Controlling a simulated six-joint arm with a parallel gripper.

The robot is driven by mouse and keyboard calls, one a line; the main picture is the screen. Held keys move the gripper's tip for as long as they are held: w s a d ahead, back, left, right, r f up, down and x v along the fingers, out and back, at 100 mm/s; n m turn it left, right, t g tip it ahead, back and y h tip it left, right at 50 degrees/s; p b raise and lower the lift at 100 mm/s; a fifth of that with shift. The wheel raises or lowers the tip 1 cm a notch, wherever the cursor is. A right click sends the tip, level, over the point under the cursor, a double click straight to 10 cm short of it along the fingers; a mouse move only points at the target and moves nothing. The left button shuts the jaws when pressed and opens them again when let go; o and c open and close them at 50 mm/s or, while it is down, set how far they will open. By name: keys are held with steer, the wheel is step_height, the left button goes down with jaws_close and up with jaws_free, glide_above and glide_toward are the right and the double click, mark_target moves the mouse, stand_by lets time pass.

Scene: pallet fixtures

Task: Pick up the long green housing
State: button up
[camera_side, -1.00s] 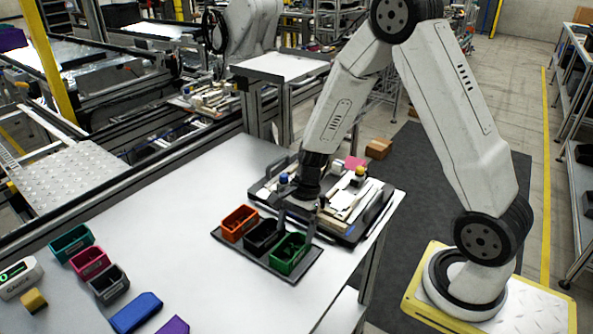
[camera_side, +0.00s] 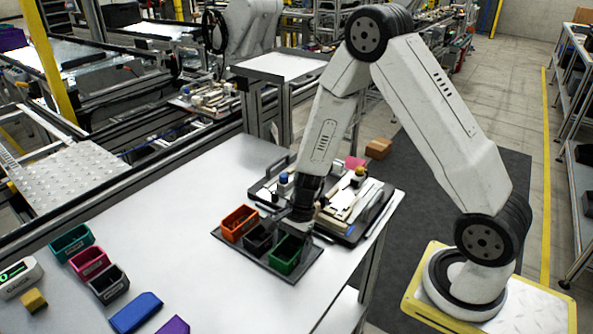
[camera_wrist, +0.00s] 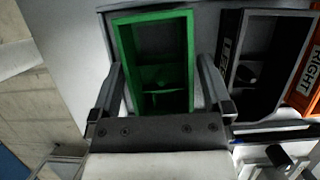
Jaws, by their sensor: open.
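The long green housing (camera_side: 287,254) is an open-topped box at the right end of the dark tray (camera_side: 301,268) in the side view. It also shows in the wrist view (camera_wrist: 180,17), where my gripper (camera_wrist: 160,75) is open with one finger along each long side of it. Both fingers look apart from its walls. In the side view my gripper (camera_side: 291,231) is low over the tray, at the green housing's back edge. How far the fingertips reach down beside the housing I cannot tell.
A black housing (camera_side: 259,238) stands close beside the green one, with an orange housing (camera_side: 240,221) beyond it. A fixture pallet (camera_side: 350,236) with parts lies just behind. Loose teal, pink, black, blue and purple pieces are on the left; the middle of the table is clear.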

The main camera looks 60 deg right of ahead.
mark_target(290, 250)
steer(key=c, duration=1.2)
steer(key=shift+r, duration=0.1)
steer(key=shift+r, duration=4.95)
steer(key=shift+w, duration=0.1)
steer(key=w+d+r, duration=0.2)
steer(key=w+d, duration=1)
steer(key=d, duration=0.6)
steer(key=w+d, duration=0.1)
steer(key=d, duration=0.4)
steer(key=w+d+r, duration=0.1)
steer(key=d, duration=0.4)
steer(key=shift+w, duration=0.25)
